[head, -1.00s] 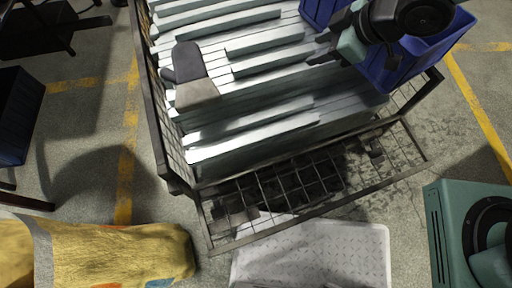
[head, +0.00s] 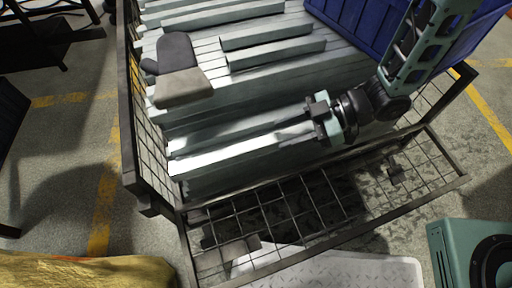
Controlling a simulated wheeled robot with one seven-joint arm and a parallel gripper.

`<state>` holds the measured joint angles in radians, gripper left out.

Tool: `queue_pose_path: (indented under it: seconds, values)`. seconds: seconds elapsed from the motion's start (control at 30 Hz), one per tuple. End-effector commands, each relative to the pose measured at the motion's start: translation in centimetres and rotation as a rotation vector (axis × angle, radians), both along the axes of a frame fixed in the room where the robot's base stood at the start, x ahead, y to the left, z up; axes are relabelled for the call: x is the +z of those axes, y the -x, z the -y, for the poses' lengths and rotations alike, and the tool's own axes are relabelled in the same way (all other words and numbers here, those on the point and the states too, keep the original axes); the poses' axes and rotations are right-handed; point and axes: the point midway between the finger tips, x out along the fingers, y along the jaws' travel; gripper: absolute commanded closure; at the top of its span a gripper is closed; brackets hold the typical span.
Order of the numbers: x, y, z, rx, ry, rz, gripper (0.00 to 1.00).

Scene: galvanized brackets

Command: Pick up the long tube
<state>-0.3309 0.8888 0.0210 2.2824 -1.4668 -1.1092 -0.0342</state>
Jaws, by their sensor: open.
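Several long pale galvanized tubes lie side by side in a wire-mesh crate (head: 130,135). The frontmost long tube (head: 225,153) runs from the crate's left side toward my gripper, and another long tube (head: 225,128) lies just behind it. I cannot tell which of them is the task's tube. My gripper (head: 313,120) is open at the right ends of these two tubes, seen from above. Its fingers hide part of the ends, and I cannot tell whether they touch the metal.
A grey and beige padded object (head: 182,85) lies on the tubes at the left. A blue bin (head: 355,30) stands at the back right. The crate's mesh front (head: 290,205) is folded down. A yellow sack (head: 85,272) and a white textured plate (head: 340,272) lie in front.

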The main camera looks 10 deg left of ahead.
Motion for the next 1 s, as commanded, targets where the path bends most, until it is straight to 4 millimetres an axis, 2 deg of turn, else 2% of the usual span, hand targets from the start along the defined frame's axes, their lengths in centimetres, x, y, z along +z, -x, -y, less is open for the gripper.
queue_pose_path:
  seconds: [0.17, 0.5, 0.8, 0.87, 0.97, 1.0]
  values:
    - [-0.7, 0.3, -1.1, 0.001, 0.0, 0.0, 0.56]
    - [-2.8, 1.4, -5.3, 0.0, 0.001, 0.0, 0.56]
    - [-2.8, 1.5, -5.7, -0.002, 0.001, 0.0, 0.56]
    - [-2.8, 1.5, -5.7, -0.002, 0.001, 0.0, 0.7]
    - [-2.8, 1.4, -5.7, -0.002, 0.002, 0.0, 0.98]
    - [-2.8, 1.4, -5.7, -0.003, 0.002, 0.0, 1.0]
